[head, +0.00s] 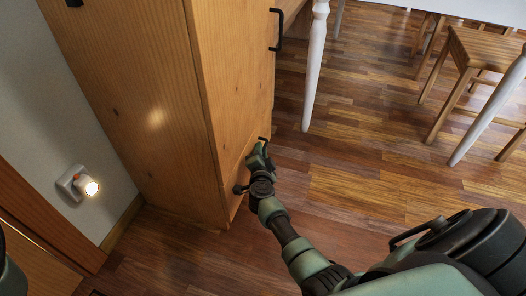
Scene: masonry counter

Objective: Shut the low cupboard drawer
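The wooden cupboard (150,100) stands at the left, its narrow front turned to the right. The low drawer (232,190) is at the bottom of that front, seen at a steep angle. It looks close to flush, but I cannot tell whether a gap is left. My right gripper (260,150) is at the drawer's front, by a dark handle partly hidden behind it. I cannot tell whether its fingers are open or shut, or whether they touch the handle. My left gripper is out of view.
A black handle (276,30) sticks out higher on the cupboard front. A white table leg (316,65) stands just right of the cupboard, with wooden chairs (475,55) at the upper right. A lit wall lamp (88,187) is at the left. The wooden floor (360,195) is clear between.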

